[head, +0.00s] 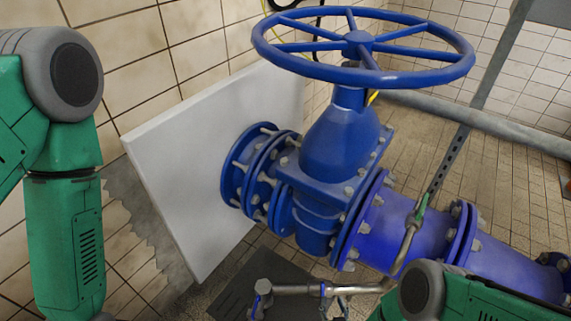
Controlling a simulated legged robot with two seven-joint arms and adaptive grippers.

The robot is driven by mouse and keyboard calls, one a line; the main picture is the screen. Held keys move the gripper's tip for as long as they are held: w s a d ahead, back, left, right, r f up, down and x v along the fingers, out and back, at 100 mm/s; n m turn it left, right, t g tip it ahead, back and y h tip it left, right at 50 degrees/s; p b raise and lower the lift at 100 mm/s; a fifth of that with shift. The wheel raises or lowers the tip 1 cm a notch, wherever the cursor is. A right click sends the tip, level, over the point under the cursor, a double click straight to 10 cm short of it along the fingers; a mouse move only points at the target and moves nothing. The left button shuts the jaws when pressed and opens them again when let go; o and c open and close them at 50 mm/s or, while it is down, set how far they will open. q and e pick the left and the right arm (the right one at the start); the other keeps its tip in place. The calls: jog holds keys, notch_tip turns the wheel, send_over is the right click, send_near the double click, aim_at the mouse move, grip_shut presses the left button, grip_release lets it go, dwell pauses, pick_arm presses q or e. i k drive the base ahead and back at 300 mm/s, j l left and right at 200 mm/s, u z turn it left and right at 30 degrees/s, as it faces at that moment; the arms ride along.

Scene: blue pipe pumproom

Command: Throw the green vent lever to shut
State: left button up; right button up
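A small green lever (422,205), which looks like the vent lever, sits on the bent metal vent pipe (408,246) beside the large blue pipe (390,230). It is small in the picture, and I cannot tell its exact setting. My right arm comes in at the bottom right, below the lever and apart from it in the picture. My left arm runs down the left side, far from the lever. I can make out neither gripper; both arms run out of the picture at the bottom or right.
A big blue handwheel (360,45) tops the blue gate valve (340,145) left of the lever. A white panel (190,165) stands behind it at the left. A grey slotted strut (465,125) rises behind the lever. Small metal piping (295,290) runs along the bottom.

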aim_at(419, 212)
jog(key=k, duration=1.5)
